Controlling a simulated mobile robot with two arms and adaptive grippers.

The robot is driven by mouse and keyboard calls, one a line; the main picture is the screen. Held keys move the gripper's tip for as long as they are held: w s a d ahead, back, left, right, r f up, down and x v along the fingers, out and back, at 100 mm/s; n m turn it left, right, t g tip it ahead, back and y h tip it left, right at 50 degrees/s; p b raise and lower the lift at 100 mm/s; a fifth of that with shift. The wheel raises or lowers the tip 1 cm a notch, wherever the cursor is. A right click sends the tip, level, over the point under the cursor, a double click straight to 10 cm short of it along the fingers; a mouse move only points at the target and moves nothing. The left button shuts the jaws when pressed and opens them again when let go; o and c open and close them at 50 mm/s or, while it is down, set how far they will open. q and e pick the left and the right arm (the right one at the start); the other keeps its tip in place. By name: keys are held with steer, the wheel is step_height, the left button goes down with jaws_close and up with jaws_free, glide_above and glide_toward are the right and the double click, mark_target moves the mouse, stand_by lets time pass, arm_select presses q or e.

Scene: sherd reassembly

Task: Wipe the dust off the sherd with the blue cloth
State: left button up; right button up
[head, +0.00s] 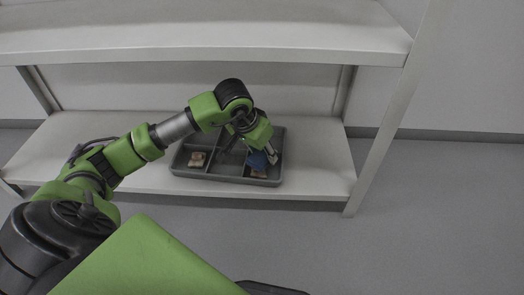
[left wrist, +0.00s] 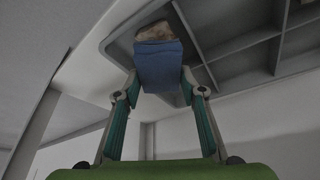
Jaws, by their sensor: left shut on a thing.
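My left gripper (head: 270,154) reaches down into the right part of a grey divided tray (head: 222,178) on the lower shelf. It is shut on the blue cloth (head: 257,160). The cloth also hangs between the fingers in the left wrist view (left wrist: 159,66). A brown sherd (left wrist: 155,32) shows just beyond the cloth's edge there; I cannot tell whether they touch. In the head view this sherd (head: 258,173) lies in the tray's front right compartment. Another tan sherd (head: 197,159) lies in the left compartment. My right gripper is out of view.
The tray's dividers (left wrist: 240,48) and rim stand close around the gripper. The upper shelf (head: 200,45) overhangs behind the arm, and a shelf post (head: 385,125) stands at the right. The lower shelf (head: 325,165) is bare right of the tray.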

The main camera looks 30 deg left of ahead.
arm_select(q)
steer(key=shift+f+b, duration=0.85)
steer(key=shift+f, duration=0.3)
stand_by(0.4)
